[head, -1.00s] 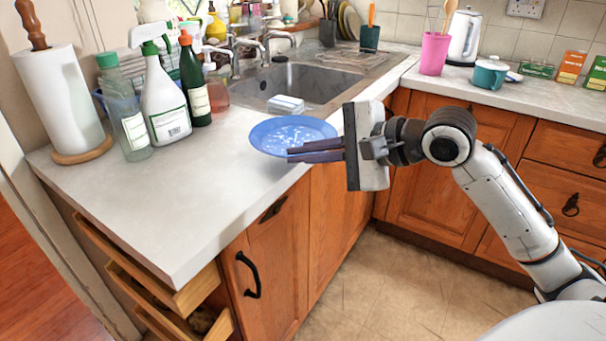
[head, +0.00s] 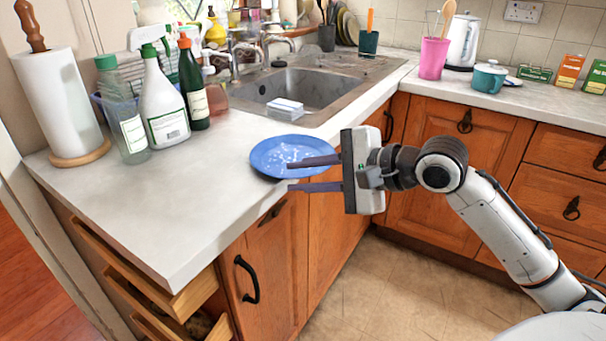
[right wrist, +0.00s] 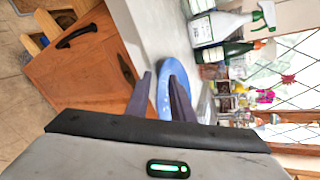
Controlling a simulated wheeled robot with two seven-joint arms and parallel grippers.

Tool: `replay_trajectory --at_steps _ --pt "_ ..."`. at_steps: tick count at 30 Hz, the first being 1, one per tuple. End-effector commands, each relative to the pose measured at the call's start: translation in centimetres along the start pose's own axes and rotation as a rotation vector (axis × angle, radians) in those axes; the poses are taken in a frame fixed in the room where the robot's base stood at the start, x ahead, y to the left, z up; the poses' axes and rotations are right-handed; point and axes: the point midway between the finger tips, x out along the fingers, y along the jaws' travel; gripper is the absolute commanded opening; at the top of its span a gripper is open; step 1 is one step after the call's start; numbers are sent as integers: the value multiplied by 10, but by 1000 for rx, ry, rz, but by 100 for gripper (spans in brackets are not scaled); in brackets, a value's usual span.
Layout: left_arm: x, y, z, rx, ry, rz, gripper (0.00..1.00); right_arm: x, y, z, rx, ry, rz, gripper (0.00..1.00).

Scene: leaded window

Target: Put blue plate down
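The blue plate (head: 275,152), with white marks on its face, lies flat on the pale countertop (head: 190,205) near the front edge, below the sink. Its right side reaches the counter edge. My right gripper (head: 290,177) comes in from the right, with its two dark fingers spread apart. One finger passes over the plate and the other is lower, by the counter edge. In the right wrist view, the plate (right wrist: 170,67) shows edge-on between and beyond the open fingers (right wrist: 160,77). My left gripper is not in view.
A sponge-like block (head: 285,109) sits behind the plate at the sink (head: 310,88). A spray bottle (head: 163,105), a green bottle (head: 193,90) and a paper towel roll (head: 60,100) stand at the left. The front left counter is clear. Drawers (head: 150,285) stand open below.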

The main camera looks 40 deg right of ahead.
Motion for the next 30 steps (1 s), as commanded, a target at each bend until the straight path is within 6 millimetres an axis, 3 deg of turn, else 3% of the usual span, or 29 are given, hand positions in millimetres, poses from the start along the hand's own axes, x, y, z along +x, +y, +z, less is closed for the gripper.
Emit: replay_trajectory --at_steps 8,21,30 --pt "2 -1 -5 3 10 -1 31 -9 -3 1 2 2 0 21" --pt "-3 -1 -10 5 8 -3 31 -86 -3 1 4 2 -1 21" --pt "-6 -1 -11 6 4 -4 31 -118 -3 2 2 0 0 21"
